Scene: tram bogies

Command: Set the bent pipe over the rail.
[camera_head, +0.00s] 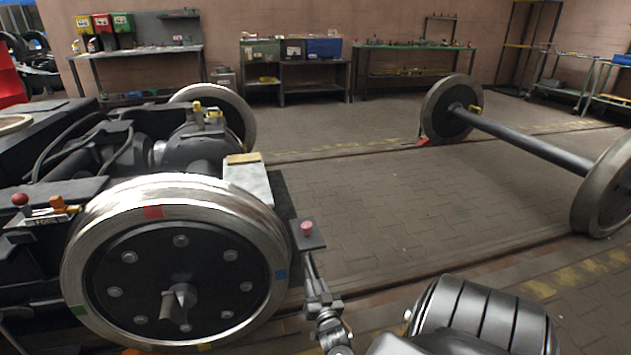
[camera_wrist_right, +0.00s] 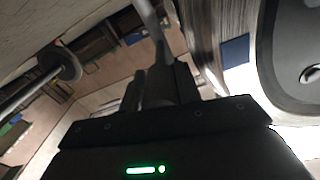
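A thin grey pipe (camera_head: 312,276) rises from my right gripper (camera_head: 326,304) beside the near bogie wheel, and its upper end passes behind a small dark plate. In the right wrist view the pipe (camera_wrist_right: 150,18) runs up from between the fingers of the gripper (camera_wrist_right: 162,78), which look shut on it. Its bend and far end are hidden or out of frame. The near rail (camera_head: 430,277) is a dark line in the floor to the right of the wheel; the pipe is apart from its visible stretch. My left gripper is not in view.
The bogie's near wheel (camera_head: 180,270) stands close left of the gripper. The dark plate with a pink knob (camera_head: 307,229) is just above it. A loose wheelset (camera_head: 525,142) stands at right. Workbenches (camera_head: 415,48) line the back wall. The paved floor between is clear.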

